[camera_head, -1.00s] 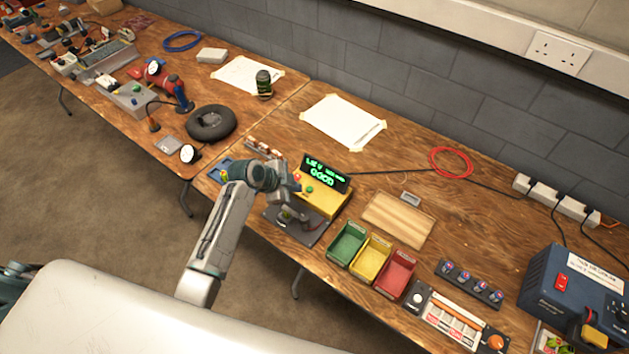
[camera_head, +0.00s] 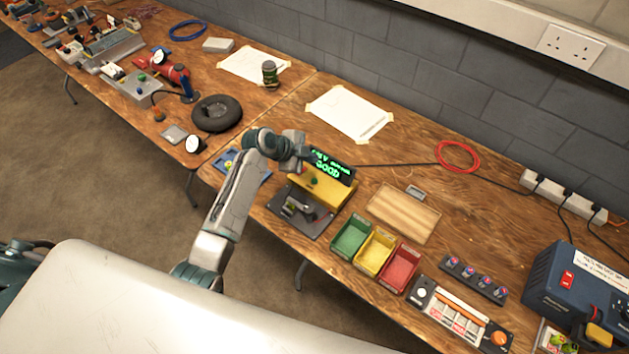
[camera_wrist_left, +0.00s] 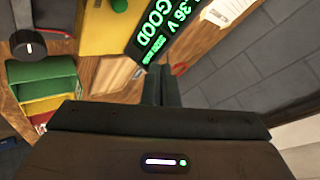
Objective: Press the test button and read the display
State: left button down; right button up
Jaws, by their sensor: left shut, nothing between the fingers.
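The yellow tester (camera_head: 335,190) stands on the near bench with a black display (camera_head: 333,168) at its back. The display shows green text with "GOOD" below; its upper line is partly covered in the head view. The wrist view display (camera_wrist_left: 155,30) shows "36 V" and "GOOD", cut off at the top. A green button (camera_head: 314,181) sits on the yellow face and also shows in the wrist view (camera_wrist_left: 119,5). My left gripper (camera_head: 301,153) is over the display's left end, apart from the button. Its fingers (camera_wrist_left: 160,82) are shut and empty. My right gripper is not in view.
A dark plate with a grey clamp (camera_head: 297,207) lies in front of the tester. Green (camera_head: 351,238), yellow (camera_head: 374,252) and red (camera_head: 400,268) bins and a wooden board (camera_head: 403,212) stand to its right. Paper (camera_head: 348,112) lies on clear bench behind.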

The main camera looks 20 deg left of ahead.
pick_arm(q)
jog(key=b, duration=0.4)
send_over(314, 181)
jog(key=f, duration=0.6)
jog(key=shift+s+a+f, duration=0.2)
jog(key=shift+a+f, duration=0.05)
jog(key=shift+a, duration=0.15)
jog(key=shift+f+b, duration=0.55)
dwell(0.5)
jog(key=shift+f, duration=0.1)
jog(key=shift+f+b, duration=0.3)
jog(key=shift+b, duration=0.15)
